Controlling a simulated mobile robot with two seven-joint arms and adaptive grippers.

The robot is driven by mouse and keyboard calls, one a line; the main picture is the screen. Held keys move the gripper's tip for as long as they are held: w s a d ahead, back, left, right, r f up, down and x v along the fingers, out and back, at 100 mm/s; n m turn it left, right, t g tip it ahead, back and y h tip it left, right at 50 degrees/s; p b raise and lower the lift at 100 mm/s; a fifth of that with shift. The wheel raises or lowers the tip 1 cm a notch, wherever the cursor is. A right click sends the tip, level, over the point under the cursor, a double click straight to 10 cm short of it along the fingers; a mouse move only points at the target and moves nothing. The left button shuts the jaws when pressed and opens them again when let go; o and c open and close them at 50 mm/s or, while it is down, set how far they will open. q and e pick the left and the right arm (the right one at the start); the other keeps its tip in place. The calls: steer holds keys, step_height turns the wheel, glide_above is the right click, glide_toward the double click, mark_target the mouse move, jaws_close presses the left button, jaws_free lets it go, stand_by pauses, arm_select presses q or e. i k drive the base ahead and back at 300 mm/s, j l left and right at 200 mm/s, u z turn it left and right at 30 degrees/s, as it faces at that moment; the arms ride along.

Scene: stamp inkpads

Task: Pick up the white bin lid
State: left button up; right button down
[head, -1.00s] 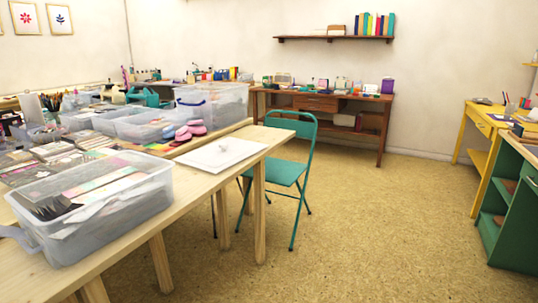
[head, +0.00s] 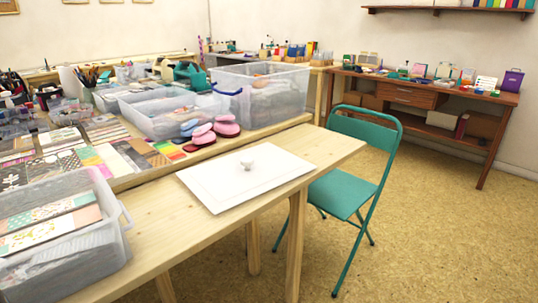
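The white bin lid (head: 224,184) lies flat on the near wooden table (head: 155,235), close to the table's right end. Neither of my grippers shows in the head view.
A clear bin (head: 112,240) stands left of the lid. Behind are pink and blue inkpads (head: 215,130) and larger clear bins (head: 285,90). A teal folding chair (head: 345,190) stands close to the table's right end. Open floor (head: 450,230) lies at the right.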

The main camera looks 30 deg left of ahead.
mark_target(223, 183)
steer(key=i+u, duration=0.3)
steer(key=i, duration=0.15)
steer(key=i+l+u, duration=0.55)
steer(key=i, duration=0.3)
